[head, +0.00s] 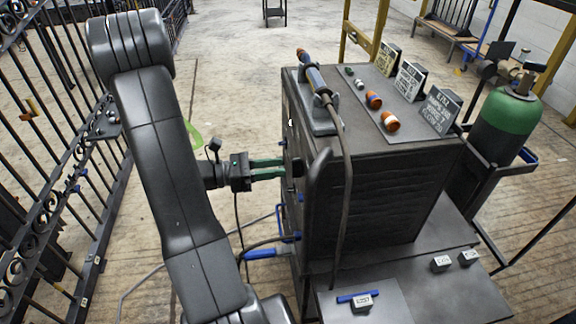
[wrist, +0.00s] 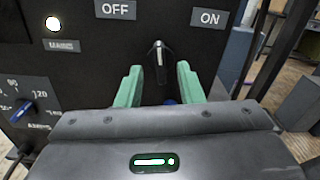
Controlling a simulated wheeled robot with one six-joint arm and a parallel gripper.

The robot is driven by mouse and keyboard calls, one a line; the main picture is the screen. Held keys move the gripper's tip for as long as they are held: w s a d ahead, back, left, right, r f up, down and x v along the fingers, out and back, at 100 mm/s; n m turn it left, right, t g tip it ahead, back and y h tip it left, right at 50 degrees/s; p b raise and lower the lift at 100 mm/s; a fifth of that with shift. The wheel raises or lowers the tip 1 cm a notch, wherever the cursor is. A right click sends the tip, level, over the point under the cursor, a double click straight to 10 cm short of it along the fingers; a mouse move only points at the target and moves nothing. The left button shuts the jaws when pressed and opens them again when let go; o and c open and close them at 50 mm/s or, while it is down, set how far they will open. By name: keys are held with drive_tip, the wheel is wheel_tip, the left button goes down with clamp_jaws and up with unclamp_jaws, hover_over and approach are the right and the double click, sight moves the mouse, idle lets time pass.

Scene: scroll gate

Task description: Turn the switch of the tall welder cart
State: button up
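The tall welder cart (head: 385,190) is a dark louvred cabinet right of my arm in the head view. Its front panel shows in the wrist view (wrist: 75,45). The switch (wrist: 158,56) is a small dark knob with a pale mark, below and between the OFF label (wrist: 115,9) and the ON label (wrist: 210,18). Its handle looks about upright. My gripper (head: 283,168) reaches the panel from the left. In the wrist view its green fingers (wrist: 158,72) are open, one either side of the switch's line, with no visible contact. The head view hides the switch.
A numbered dial (wrist: 23,110) and a lit MAINS lamp (wrist: 53,23) are left of the switch. A torch (head: 313,75) with a hanging cable lies on the cart's top. A green-topped gas cylinder (head: 505,122) stands behind right. An iron fence (head: 60,150) runs along the left.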

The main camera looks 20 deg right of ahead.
sight(296, 168)
drive_tip(key=shift+x, duration=1.95)
clamp_jaws()
